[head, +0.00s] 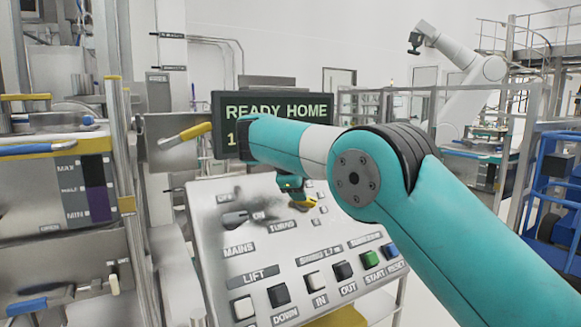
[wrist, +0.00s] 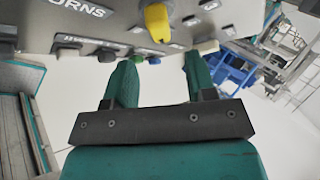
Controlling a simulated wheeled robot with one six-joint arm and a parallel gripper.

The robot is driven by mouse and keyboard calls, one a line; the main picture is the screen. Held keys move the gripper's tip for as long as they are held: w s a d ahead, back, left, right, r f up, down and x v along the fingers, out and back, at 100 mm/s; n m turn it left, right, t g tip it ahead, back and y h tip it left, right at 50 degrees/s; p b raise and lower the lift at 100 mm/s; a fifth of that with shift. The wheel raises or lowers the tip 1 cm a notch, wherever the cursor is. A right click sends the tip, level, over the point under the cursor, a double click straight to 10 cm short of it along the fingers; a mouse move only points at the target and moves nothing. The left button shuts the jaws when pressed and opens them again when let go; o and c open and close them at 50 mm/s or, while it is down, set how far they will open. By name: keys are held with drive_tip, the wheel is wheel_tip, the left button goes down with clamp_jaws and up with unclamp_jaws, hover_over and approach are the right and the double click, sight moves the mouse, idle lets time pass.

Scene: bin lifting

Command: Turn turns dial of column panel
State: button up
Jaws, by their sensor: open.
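The sloped grey column panel (head: 215,285) stands in front of me. Its yellow turns dial (head: 303,205) is partly hidden by my gripper (head: 292,188) in the head view. In the wrist view the yellow dial (wrist: 158,22) sticks out near the top centre, right of the cut-off TURNS label. My gripper's two green fingers (wrist: 161,72) are open and empty. The dial is beyond the fingertips, roughly in line with the gap, and looks apart from both fingers.
A row of push buttons, including a green START button (head: 390,250), runs along the panel's lower part. A screen (head: 226,117) reading READY HOME stands behind. Metal posts and a yellow handle (head: 186,134) are on the left.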

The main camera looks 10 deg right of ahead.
drive_tip(key=p+v, duration=0.2)
drive_tip(key=v, duration=0.7)
drive_tip(key=shift+s+r, duration=0.25)
drive_tip(key=shift+a, duration=0.1)
drive_tip(key=s+f+n+g+y, duration=0.2)
drive_tip(key=s+f+n+y, duration=0.1)
drive_tip(key=s+n, duration=0.7)
drive_tip(key=s+d+f+n+g+y, duration=0.1)
drive_tip(key=s+f+n+g+y, duration=0.1)
drive_tip(key=s+n, duration=0.8)
drive_tip(key=s+d+f+n+g+y, duration=0.1)
drive_tip(key=s+f+n+y, duration=0.3)
drive_tip(key=s+n, duration=0.6)
drive_tip(key=s+f+g, duration=0.1)
drive_tip(key=s+f, duration=0.1)
drive_tip(key=s, duration=0.8)
drive_tip(key=shift+n+g, duration=0.3)
